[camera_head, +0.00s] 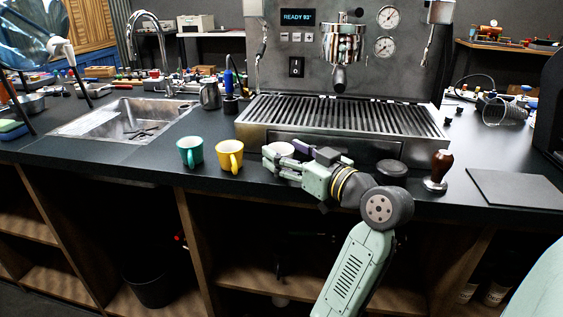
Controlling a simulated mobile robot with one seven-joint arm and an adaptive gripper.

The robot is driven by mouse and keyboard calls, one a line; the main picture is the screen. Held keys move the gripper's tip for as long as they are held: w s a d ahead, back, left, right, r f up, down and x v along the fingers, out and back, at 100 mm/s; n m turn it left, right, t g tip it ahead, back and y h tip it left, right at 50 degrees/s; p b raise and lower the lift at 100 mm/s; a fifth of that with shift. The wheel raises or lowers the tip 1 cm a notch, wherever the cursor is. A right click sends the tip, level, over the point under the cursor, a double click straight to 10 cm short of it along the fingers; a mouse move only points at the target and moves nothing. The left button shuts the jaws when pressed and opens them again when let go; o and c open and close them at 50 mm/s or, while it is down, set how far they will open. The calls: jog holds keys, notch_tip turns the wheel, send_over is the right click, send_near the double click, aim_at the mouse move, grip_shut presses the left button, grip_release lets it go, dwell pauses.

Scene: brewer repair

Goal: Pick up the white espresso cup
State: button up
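The white espresso cup (284,148) is at the counter's front edge, just right of a yellow cup (229,156). Only its pale upper part shows; its lower part is hidden behind my gripper. My gripper (276,157) reaches in from the right, its fingers pointing left and overlapping the white cup. I cannot tell whether the fingers are closed on the cup or only around it. I cannot tell whether the cup rests on the counter or is lifted.
A green cup (190,151) stands left of the yellow one. The espresso machine's drip tray (345,115) is close behind my gripper. A tamper (438,170) and a dark mat (515,187) lie to the right. A sink (125,120) is at left.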

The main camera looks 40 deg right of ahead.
jog(key=c, duration=1)
jog(key=shift+r, duration=0.1)
